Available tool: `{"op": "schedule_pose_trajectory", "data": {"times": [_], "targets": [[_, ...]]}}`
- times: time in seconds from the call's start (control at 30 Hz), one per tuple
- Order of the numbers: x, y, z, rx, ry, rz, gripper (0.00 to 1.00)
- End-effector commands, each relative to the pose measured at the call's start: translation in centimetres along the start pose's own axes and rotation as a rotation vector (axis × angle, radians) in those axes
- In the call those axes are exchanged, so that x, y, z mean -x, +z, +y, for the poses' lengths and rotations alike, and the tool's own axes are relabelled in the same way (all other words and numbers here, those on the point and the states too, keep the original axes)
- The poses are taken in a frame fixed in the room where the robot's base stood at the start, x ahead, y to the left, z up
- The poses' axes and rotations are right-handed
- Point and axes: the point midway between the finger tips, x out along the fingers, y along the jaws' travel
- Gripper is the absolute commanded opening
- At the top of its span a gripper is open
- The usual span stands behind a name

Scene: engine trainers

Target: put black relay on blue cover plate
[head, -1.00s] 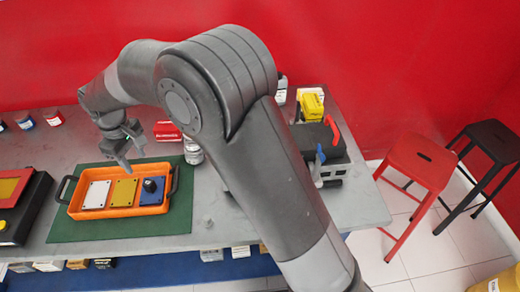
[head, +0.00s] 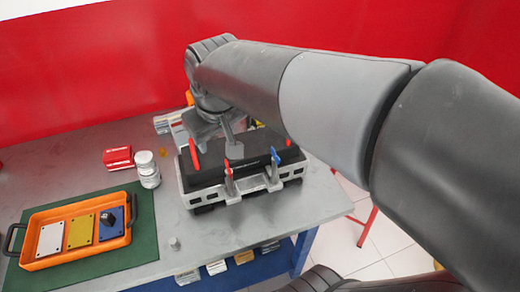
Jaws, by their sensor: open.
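The blue cover plate (head: 118,227) lies at the right end of an orange tray (head: 30,257), beside a yellow plate (head: 79,231) and a white plate (head: 50,240). A small black block, which looks like the black relay (head: 108,218), rests on the blue plate, towards its left side. My gripper (head: 235,150) is open, well to the right of the tray, over a black-topped grey device (head: 206,175). One finger shows clearly; the arm partly hides the rest. I cannot tell whether the finger touches the device. Nothing shows between the fingers.
The tray stands on a green mat (head: 147,235). Clear jars (head: 148,170) and a red box (head: 117,157) stand behind it. The device has red and blue clamps. A small grey piece (head: 174,243) lies near the front edge. Bare table lies between mat and device.

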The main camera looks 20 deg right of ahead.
Motion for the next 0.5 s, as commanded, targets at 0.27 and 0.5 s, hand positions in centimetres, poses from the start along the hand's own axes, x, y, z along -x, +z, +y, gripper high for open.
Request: {"op": "schedule_pose_trajectory", "data": {"times": [0.27,0.5], "targets": [[2.0,8.4,3.6,-0.239,0.056,0.098,0.47],[2.1,11.6,4.3,-0.332,0.076,0.137,0.47]]}}
